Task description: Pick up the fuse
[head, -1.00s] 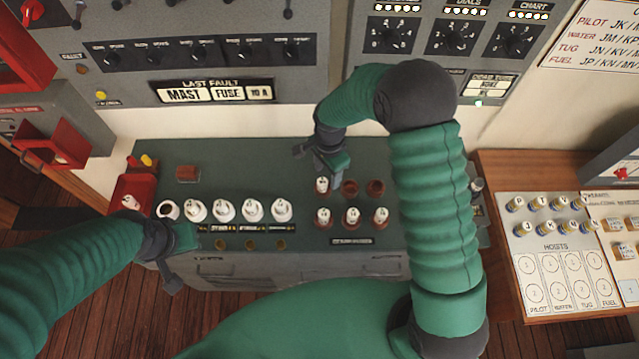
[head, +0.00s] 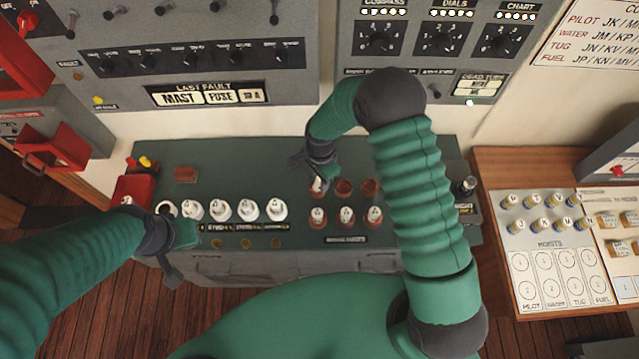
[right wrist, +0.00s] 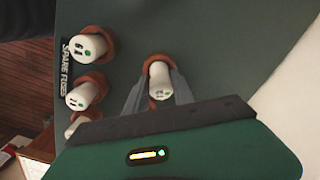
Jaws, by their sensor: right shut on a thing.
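A white fuse (right wrist: 159,82) with a marked end stands in a brown-orange holder in the right wrist view, between the two fingers of my right gripper (right wrist: 155,92). The right gripper is shut on it. In the head view the same fuse (head: 318,184) shows at the left of the back row, partly hidden under the right gripper (head: 316,172). My left gripper (head: 178,252) is at the left end of the green console, by the white round fuse caps; its fingers do not show clearly enough to tell their state.
The spare fuses' front row (head: 345,217) stands just in front, with two empty holders (head: 357,188) beside the gripped fuse. Several white caps (head: 220,210) line the green console's left side. A red box (head: 133,189) is at its left end. The panel above reads "MAST FUSE 10 A" (head: 208,94).

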